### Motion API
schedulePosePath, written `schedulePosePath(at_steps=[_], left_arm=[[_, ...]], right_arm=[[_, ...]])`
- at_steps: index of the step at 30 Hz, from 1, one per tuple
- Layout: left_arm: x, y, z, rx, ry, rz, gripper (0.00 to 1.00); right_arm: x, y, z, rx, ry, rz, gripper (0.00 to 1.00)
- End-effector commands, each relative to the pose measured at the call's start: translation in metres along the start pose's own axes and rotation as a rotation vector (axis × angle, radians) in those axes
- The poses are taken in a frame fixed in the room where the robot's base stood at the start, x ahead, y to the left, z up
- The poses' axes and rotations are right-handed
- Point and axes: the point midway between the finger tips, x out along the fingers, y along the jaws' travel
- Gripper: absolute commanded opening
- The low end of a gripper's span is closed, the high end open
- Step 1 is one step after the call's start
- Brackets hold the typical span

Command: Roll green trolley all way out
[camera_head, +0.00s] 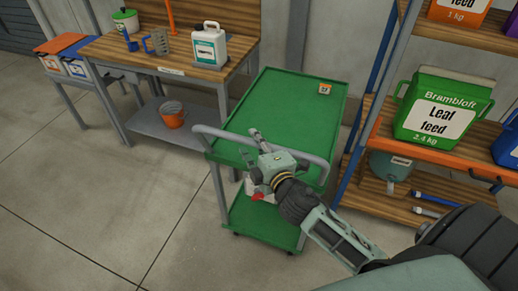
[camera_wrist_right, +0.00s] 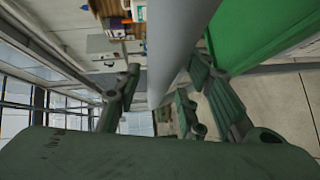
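The green trolley (camera_head: 296,112) stands between the workbench and the shelf rack. It has a green top tray, a green lower tray (camera_head: 262,218) and a grey push handle (camera_head: 221,133) at its near end. My right gripper (camera_head: 258,148) is at the middle of this handle and hides part of it. In the right wrist view the grey handle bar (camera_wrist_right: 178,45) runs between the gripper's fingers (camera_wrist_right: 163,88), which stand apart on either side of it. A gap shows on the left side of the bar. The trolley's green top (camera_wrist_right: 262,28) shows at the upper right. My left gripper is out of view.
A small orange tag (camera_head: 325,89) lies on the trolley's far end. The wooden workbench (camera_head: 172,68) is close on the left, with an orange bucket (camera_head: 172,114) below. The near-left floor is clear.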

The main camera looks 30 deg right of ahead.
Motion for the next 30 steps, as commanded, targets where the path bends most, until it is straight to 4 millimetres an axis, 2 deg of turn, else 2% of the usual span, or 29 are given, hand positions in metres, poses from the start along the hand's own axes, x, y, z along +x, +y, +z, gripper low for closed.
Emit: schedulePosePath(at_steps=[5, 12, 18, 24, 30], left_arm=[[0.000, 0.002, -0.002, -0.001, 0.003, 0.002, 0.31], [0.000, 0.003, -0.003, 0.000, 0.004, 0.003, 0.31], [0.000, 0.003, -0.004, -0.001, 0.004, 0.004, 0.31], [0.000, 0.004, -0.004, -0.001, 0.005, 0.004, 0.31], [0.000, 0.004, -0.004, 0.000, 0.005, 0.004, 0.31]], right_arm=[[-0.024, -0.002, -0.001, 0.002, 0.001, -0.004, 0.37], [-0.074, -0.002, 0.000, 0.003, -0.001, -0.005, 0.37], [-0.104, -0.002, 0.000, 0.004, -0.001, -0.003, 0.37], [-0.117, -0.001, 0.000, 0.002, 0.000, -0.001, 0.37], [-0.118, 0.000, 0.000, 0.001, 0.001, 0.000, 0.37]])
